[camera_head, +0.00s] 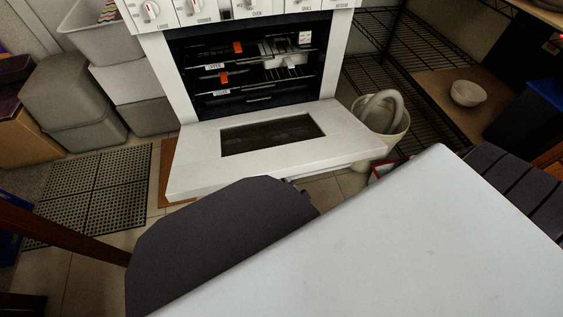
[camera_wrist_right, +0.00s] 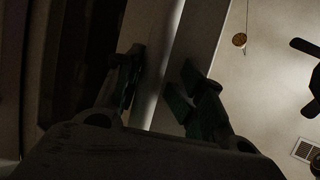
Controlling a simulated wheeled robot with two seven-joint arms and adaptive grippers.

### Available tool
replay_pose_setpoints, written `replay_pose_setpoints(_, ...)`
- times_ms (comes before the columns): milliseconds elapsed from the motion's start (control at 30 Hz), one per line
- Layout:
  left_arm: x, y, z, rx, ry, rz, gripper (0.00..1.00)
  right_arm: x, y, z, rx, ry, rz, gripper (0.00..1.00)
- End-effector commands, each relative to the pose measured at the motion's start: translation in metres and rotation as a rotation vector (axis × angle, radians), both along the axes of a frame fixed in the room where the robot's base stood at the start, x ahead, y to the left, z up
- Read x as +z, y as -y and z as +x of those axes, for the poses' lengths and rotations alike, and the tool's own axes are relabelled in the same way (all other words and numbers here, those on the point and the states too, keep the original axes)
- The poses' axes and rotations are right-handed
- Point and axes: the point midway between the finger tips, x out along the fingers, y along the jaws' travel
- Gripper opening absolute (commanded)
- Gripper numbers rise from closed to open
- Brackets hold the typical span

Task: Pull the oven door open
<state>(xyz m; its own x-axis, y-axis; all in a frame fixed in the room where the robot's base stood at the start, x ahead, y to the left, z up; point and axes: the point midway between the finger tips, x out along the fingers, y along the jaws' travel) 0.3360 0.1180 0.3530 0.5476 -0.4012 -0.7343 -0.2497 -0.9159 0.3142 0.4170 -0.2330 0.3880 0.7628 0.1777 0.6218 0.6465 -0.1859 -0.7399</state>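The white oven (camera_head: 158,75) stands at the top middle of the head view. Its door (camera_head: 205,165) is swung down and lies about level, its dark window facing up, with the oven's inside showing. In the right wrist view my right gripper (camera_wrist_right: 160,88) has its two dark fingers apart, with a gap between them. A pale long edge runs behind and between the fingers; I cannot tell whether they touch it. In the head view the right fingers are mostly hidden near the door's front edge. My left gripper is not in view.
Dark racks (camera_head: 270,74) show inside the oven. Grey bins (camera_head: 70,90) stand to the left, a perforated floor mat (camera_head: 90,190) below them. A pale bucket (camera_head: 388,130) stands close to the door's right side, beside black wire shelving (camera_head: 430,110) with a white bowl (camera_head: 468,93).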

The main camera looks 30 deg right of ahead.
Motion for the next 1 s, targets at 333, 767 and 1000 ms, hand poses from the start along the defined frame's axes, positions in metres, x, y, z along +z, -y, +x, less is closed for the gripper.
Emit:
replay_pose_setpoints(333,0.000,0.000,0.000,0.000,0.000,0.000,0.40,0.024,0.000,0.000,0.000,0.003,-0.001,0.41)
replay_pose_setpoints(767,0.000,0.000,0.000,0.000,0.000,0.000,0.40,0.048,-0.001,0.000,0.002,0.002,0.000,0.41)
replay_pose_setpoints(1000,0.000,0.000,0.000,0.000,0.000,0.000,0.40,0.051,-0.001,-0.001,0.003,0.003,0.001,0.41)
